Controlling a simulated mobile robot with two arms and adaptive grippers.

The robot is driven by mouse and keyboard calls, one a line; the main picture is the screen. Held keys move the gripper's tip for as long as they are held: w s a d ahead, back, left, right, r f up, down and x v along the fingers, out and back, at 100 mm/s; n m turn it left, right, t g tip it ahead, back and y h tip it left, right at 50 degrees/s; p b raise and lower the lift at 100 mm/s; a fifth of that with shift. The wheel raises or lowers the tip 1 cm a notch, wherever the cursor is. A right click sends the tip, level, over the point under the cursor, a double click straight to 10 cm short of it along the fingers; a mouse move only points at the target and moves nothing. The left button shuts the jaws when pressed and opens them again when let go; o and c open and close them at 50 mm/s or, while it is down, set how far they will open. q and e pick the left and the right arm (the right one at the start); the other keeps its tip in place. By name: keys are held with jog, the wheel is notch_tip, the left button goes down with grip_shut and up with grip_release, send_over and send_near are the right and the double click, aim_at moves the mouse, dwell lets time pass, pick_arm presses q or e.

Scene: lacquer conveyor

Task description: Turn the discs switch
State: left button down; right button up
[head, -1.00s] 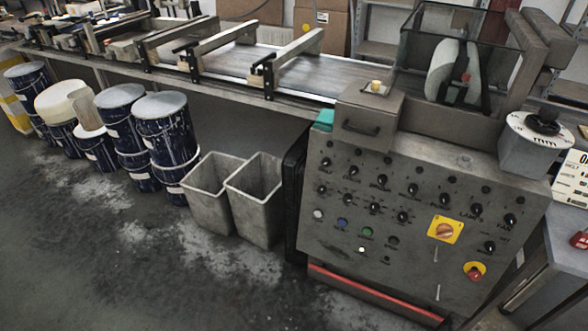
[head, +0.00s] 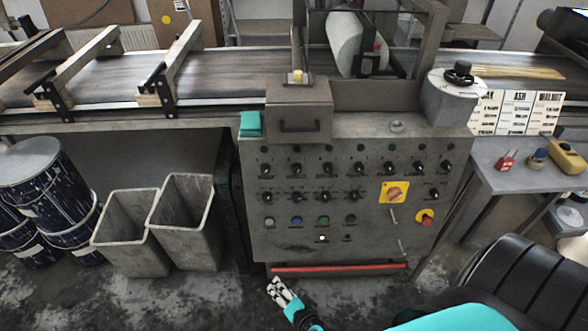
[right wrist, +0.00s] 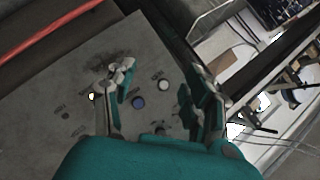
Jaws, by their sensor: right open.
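The control panel (head: 370,235) stands in the middle of the head view, with rows of black rotary switches. The second switch from the left in the upper row (head: 297,170) may be the discs switch; its small label is too blurred to read surely. My right gripper (head: 281,291) is low in front of the panel, below its red bar. In the right wrist view, my right gripper (right wrist: 160,85) is open and empty, with the panel face and a blue button (right wrist: 138,102) seen between its fingers. It holds no switch. My left gripper is not in view.
A yellow-plated orange switch (head: 394,192) and a red emergency button (head: 425,218) are at the panel's right. Two grey bins (head: 130,236) and dark drums stand left. A side table (head: 515,180) with small items is at right. The conveyor (head: 220,75) runs behind.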

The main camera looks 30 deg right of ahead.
jog(key=w+d+r+m+t+h, duration=0.1)
jog(key=w+d+r+m+h, duration=0.15)
jog(key=r+m, duration=0.45)
jog(key=w+d+r+m+h+p, duration=0.15)
jog(key=d+r+m, duration=0.3)
jog(key=r, duration=0.45)
jog(key=w+d+r+m+t+h+b, duration=0.1)
jog(key=w+d+r+m+h, duration=0.15)
jog(key=r+m, duration=0.5)
jog(key=n, duration=0.1)
send_near(297, 172)
jog(key=shift+h, duration=0.25)
jog(key=b+x, duration=0.1)
jog(key=x, duration=0.9)
jog(key=shift+a+f, duration=0.15)
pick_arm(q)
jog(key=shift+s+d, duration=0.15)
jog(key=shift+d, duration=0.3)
pick_arm(e)
jog(key=shift+c, duration=0.2)
